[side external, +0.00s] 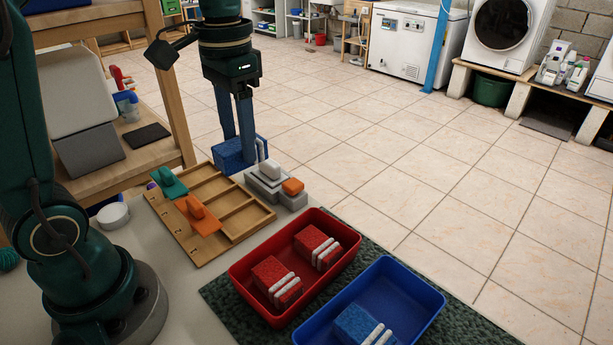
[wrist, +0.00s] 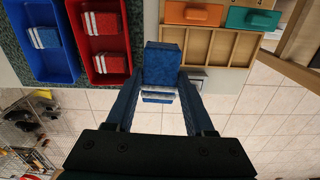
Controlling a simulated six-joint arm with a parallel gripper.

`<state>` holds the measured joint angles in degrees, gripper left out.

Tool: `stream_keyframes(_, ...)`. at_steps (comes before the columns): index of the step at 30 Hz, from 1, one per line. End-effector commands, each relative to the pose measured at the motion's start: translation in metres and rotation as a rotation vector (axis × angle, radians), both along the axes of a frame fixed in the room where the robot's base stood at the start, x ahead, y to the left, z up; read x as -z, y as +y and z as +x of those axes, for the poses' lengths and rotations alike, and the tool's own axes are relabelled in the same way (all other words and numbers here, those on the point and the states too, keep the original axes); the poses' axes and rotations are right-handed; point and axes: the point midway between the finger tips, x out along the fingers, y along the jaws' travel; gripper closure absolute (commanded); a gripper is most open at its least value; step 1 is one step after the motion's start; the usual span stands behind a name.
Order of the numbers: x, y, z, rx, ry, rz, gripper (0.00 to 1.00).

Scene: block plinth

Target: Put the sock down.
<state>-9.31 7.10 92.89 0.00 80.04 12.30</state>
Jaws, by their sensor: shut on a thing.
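A blue folded sock with white stripes (side external: 235,154) is in my gripper (side external: 234,136), which points down beside the grey blocks. In the wrist view the sock (wrist: 163,64) sits between the two fingers of my gripper (wrist: 161,84). The side view does not clearly show how high it is held. A blue tray (side external: 388,288) at the front holds one blue sock (side external: 358,326). A red tray (side external: 320,288) beside it holds two red socks (side external: 272,276) (side external: 314,243). Both trays are away from my gripper, to its right and nearer the camera.
Stacked grey blocks (side external: 266,188) with an orange piece (side external: 292,186) stand close to the held sock. A wooden compartment tray (side external: 240,224) holds orange (side external: 199,217) and green (side external: 170,183) pieces. A dark green mat (side external: 228,300) lies under the coloured trays. The blue tray has free room.

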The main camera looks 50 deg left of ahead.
Motion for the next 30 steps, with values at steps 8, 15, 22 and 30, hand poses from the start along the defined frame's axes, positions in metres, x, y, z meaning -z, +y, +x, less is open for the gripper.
stream_keyframes(8,-0.009,-0.014,0.030,0.500,0.000,0.000,0.99)
stream_keyframes(15,0.005,-0.081,0.068,1.185,0.004,-0.001,0.99)
stream_keyframes(22,0.030,-0.141,0.072,1.489,0.003,-0.001,0.99)
stream_keyframes(30,0.051,-0.174,0.061,1.530,0.005,-0.002,0.99)
